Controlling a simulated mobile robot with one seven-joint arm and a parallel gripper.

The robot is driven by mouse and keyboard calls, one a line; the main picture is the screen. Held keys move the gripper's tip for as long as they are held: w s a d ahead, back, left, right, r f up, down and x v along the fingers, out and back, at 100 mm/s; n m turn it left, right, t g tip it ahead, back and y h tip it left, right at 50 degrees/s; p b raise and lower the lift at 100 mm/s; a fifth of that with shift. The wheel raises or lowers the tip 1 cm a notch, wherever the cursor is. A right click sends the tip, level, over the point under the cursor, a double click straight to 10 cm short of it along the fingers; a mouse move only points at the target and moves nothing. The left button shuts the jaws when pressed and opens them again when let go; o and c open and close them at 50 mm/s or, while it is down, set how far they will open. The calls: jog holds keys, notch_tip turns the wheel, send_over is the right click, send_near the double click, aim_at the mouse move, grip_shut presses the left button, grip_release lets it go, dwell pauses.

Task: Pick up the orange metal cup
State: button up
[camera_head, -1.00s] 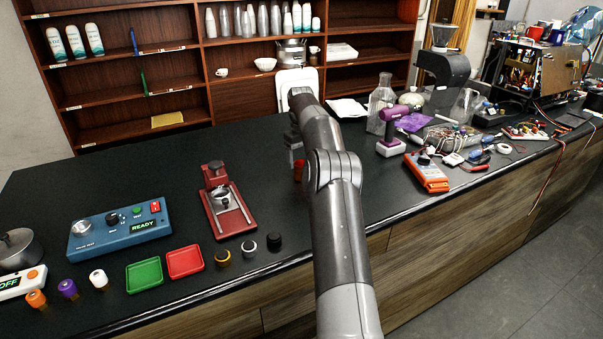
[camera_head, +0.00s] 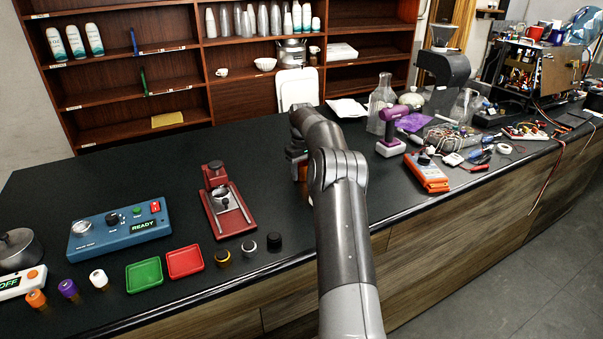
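An orange-brown object (camera_head: 303,173), which looks like the orange metal cup, shows as a narrow strip at the left edge of my arm, on the black counter (camera_head: 265,190). My arm hides most of it. My gripper (camera_head: 297,157) is right at this object, pointing down. The fingertips are hidden behind the arm and object, so I cannot tell whether they are open, or touching it.
A red press stand (camera_head: 229,215) is to the left, with a blue READY box (camera_head: 120,228) and green (camera_head: 144,274) and red (camera_head: 185,262) trays. A purple drill (camera_head: 391,128), glass flask (camera_head: 381,100) and orange multimeter (camera_head: 427,172) are to the right. Counter between stand and arm is clear.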

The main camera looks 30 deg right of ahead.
jog(key=c, duration=0.5)
jog(key=shift+r, duration=0.15)
